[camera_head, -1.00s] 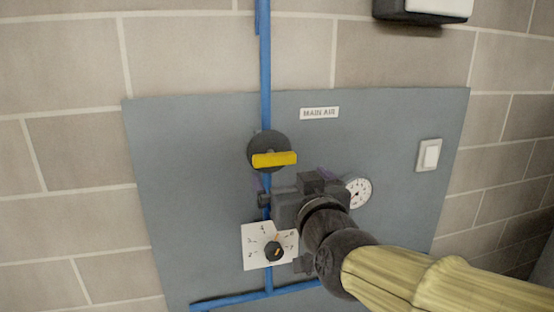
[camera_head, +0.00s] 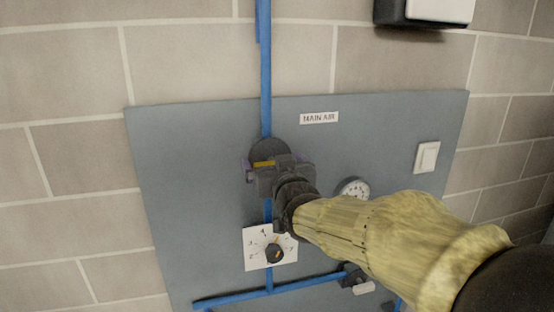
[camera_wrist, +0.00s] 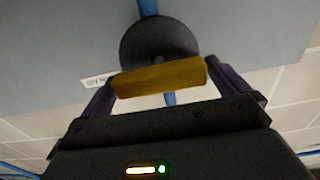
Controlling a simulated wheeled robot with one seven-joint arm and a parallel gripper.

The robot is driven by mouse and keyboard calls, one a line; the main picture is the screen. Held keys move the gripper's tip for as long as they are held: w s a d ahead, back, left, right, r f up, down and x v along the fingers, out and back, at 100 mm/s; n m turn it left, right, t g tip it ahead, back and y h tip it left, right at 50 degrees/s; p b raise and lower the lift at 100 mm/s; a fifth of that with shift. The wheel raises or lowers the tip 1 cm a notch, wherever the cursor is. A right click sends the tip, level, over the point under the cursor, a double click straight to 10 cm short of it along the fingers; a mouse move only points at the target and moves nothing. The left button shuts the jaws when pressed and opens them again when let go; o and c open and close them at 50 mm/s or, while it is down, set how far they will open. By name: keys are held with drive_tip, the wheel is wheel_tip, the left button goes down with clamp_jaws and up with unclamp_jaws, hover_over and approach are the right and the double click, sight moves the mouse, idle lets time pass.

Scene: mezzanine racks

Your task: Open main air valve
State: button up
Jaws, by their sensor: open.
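The main air valve has a round dark body (camera_head: 266,150) on the blue pipe, left of and below the "MAIN AIR" label (camera_head: 319,118). Its yellow handle (camera_head: 263,164) lies crosswise to the vertical pipe and is partly hidden by my gripper in the head view. My gripper (camera_head: 263,172) is open in front of the valve. In the wrist view the yellow handle (camera_wrist: 160,78) spans between the two fingers of my gripper (camera_wrist: 160,88), one finger near each end. I cannot tell whether the fingers touch it. The round valve body (camera_wrist: 158,42) shows behind the handle.
A white plate with a dark knob (camera_head: 274,252) sits below on the grey panel (camera_head: 190,190). A gauge (camera_head: 354,188) is to the right, partly covered by my arm. A light switch (camera_head: 427,156) is farther right. A blue pipe (camera_head: 265,70) runs up the wall.

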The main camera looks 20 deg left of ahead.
drive_tip(key=c, duration=0.9)
drive_tip(key=shift+o, duration=0.2)
drive_tip(key=shift+d, duration=0.15)
